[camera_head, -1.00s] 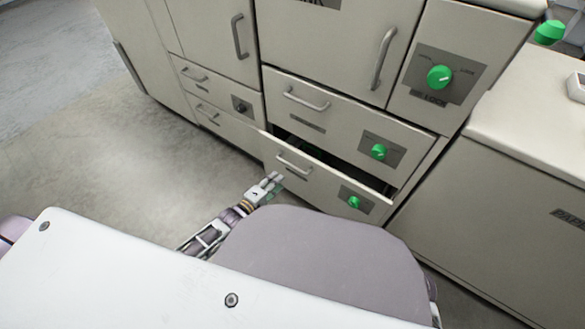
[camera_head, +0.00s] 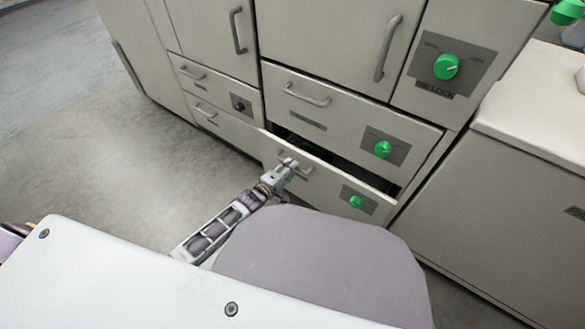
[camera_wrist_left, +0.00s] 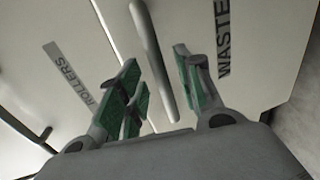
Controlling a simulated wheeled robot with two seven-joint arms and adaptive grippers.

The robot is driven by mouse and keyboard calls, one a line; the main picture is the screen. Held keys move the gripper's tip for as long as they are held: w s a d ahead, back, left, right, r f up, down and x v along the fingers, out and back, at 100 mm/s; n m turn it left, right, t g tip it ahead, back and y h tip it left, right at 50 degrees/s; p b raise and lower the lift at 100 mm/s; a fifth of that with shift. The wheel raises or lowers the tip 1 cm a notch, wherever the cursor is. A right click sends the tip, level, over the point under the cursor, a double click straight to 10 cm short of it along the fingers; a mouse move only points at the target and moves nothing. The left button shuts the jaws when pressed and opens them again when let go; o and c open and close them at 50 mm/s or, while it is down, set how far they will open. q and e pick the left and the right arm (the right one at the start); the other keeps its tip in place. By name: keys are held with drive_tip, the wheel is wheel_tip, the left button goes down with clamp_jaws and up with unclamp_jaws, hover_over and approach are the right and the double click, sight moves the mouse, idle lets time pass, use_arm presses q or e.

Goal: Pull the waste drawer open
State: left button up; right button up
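The waste drawer (camera_head: 325,185) is the lower drawer with a green knob (camera_head: 356,201), and it stands partly open, with a dark gap above its front. In the left wrist view its front carries the word WASTE (camera_wrist_left: 224,38). Its grey bar handle (camera_wrist_left: 152,55) lies between the green-padded fingers of my left gripper (camera_wrist_left: 160,88), which are open with space on both sides of the bar. In the head view the left gripper (camera_head: 290,168) is at the drawer handle and partly covers it. My right gripper is out of view.
Above is a closed drawer (camera_head: 345,115) with its own handle and green knob. A drawer front labelled ROLLERS (camera_wrist_left: 68,72) borders the waste drawer in the wrist view. A pale cabinet (camera_head: 500,190) stands at the right. The floor (camera_head: 120,165) at left is clear.

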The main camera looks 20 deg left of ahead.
use_arm(q)
drive_tip(key=shift+b+x, duration=0.45)
drive_tip(key=shift+x, duration=0.8)
drive_tip(key=shift+c, duration=0.2)
clamp_jaws()
